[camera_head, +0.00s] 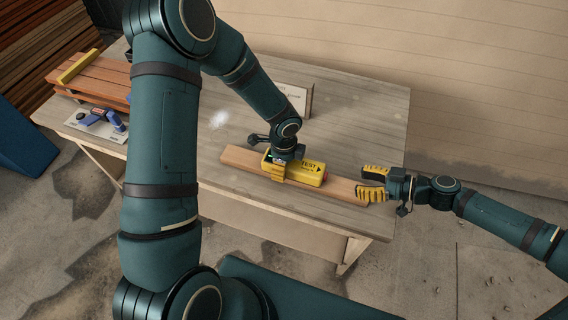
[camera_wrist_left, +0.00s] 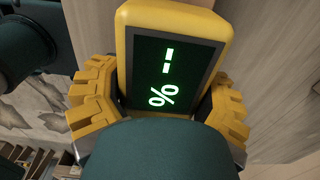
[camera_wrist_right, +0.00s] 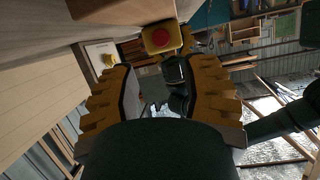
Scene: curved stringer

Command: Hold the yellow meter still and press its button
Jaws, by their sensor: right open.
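The yellow meter (camera_head: 309,174), marked TEST, lies along the wooden board on the table. Its red button (camera_head: 326,176) is on its right end and faces my right gripper; it also shows in the right wrist view (camera_wrist_right: 160,38). My left gripper (camera_head: 278,170) comes down over the meter's left part, with a finger on each side. In the left wrist view the meter's dark screen (camera_wrist_left: 165,75) shows green dashes and a percent sign between the fingers. My right gripper (camera_head: 374,183) is open and empty near the board's right end, apart from the button, fingers pointing left.
The wooden board (camera_head: 240,158) runs across the table (camera_head: 350,130). Red-brown planks (camera_head: 105,78) and a blue tool (camera_head: 103,117) on a white plate are at the left. The table's right back is clear.

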